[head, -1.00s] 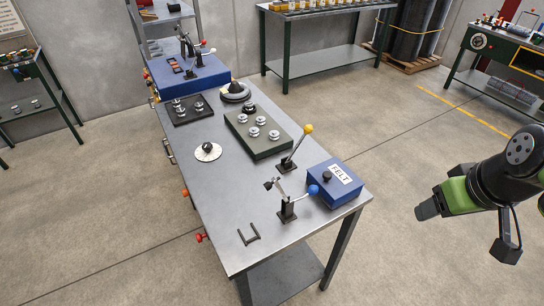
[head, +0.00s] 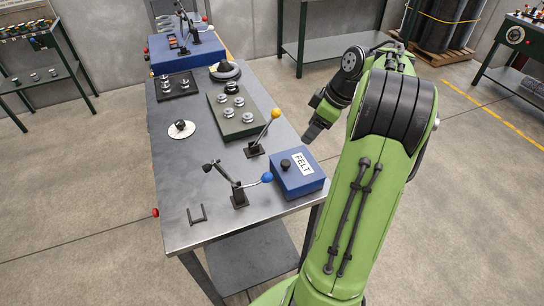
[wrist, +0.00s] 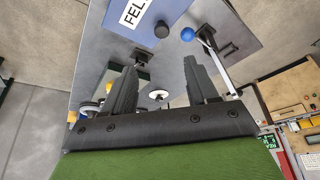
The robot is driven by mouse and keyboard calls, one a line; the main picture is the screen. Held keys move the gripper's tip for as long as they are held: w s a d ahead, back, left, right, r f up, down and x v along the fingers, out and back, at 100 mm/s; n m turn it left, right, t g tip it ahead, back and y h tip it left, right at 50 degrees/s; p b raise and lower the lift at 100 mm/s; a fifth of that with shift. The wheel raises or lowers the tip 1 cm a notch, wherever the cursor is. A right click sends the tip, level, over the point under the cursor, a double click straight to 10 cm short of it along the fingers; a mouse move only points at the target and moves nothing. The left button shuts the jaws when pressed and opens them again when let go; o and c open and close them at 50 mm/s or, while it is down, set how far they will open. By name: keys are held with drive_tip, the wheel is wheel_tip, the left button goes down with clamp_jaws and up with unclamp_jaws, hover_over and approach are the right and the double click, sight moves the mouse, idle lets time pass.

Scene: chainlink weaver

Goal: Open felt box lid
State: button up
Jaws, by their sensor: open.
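The blue felt box (head: 299,180) sits at the near right corner of the metal table. Its lid is on, with a white FELT label (head: 303,163) and a black knob (head: 285,164). My gripper (head: 311,136) hangs in the air beside the table's right edge, apart from the box. In the wrist view my gripper (wrist: 160,75) has its two dark fingers spread, with nothing between them.
A blue-balled lever (head: 240,193) stands just left of the box. A yellow-balled lever (head: 256,145) stands behind it. A green tray with metal discs (head: 246,128) lies farther back. A black U-shaped bracket (head: 197,217) lies at the front left.

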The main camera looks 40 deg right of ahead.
sight(286, 162)
drive_tip(key=b+x, duration=0.3)
drive_tip(key=x, duration=1.2)
drive_tip(key=shift+a+f+b, duration=0.25)
drive_tip(key=shift+f+b, duration=0.1)
drive_tip(key=shift+c, duration=0.3)
clamp_jaws()
drive_tip(key=shift+r, duration=0.1)
